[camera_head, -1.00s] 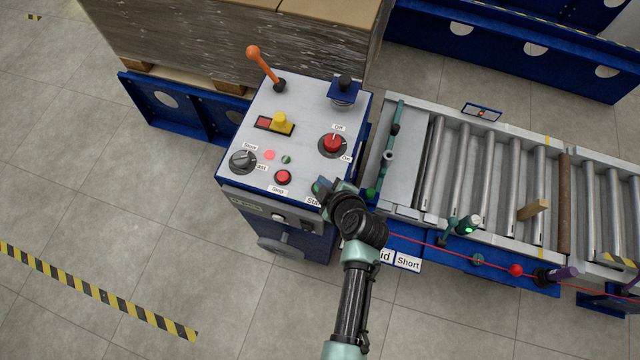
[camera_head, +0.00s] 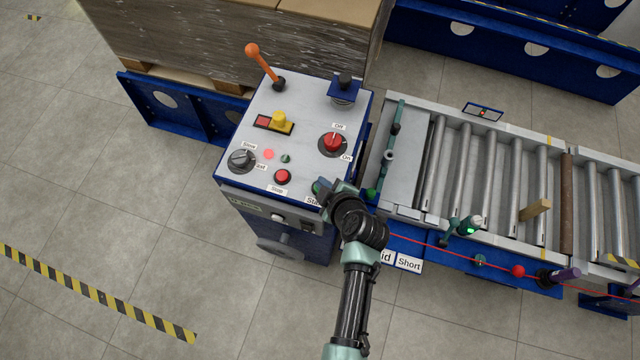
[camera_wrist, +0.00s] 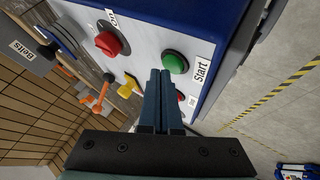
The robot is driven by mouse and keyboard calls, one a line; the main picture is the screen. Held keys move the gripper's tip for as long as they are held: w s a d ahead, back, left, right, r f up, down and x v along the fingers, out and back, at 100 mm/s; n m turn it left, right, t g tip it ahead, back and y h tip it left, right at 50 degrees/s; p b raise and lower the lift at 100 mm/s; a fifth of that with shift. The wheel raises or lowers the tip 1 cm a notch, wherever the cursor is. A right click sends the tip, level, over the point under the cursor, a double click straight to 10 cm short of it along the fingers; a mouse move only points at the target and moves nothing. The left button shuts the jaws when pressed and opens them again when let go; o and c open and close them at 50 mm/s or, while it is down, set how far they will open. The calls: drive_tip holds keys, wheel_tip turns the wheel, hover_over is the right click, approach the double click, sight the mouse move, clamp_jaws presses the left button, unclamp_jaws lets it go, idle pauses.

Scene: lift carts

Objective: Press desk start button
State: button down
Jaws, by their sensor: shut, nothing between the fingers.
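The desk (camera_head: 305,105) is a control desk with a pale top and blue trim. Its green start button (camera_wrist: 175,63) sits beside a "Start" label (camera_wrist: 200,71) in the wrist view. In the head view the button is mostly hidden by my gripper (camera_head: 322,188), at the desk's front right corner. In the wrist view my gripper (camera_wrist: 160,73) has its dark fingers together and empty. The fingertips appear just beside the button, on its left; I cannot tell whether they touch it. A red stop button (camera_head: 282,177) lies to the left.
The desk also carries a black knob (camera_head: 242,160), a red rotary switch (camera_head: 333,143), a yellow switch (camera_head: 280,122) and an orange lever (camera_head: 262,65). A roller conveyor (camera_head: 500,180) stands to the right. Open floor lies left and in front.

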drive_tip(key=shift+f+b, duration=0.45)
drive_tip(key=shift+b, duration=0.1)
idle(0.4)
drive_tip(key=shift+r, duration=0.1)
drive_tip(key=shift+r+p, duration=0.55)
drive_tip(key=shift+r, duration=0.2)
drive_tip(key=shift+r+p, duration=1.8)
drive_tip(key=shift+r, duration=0.7)
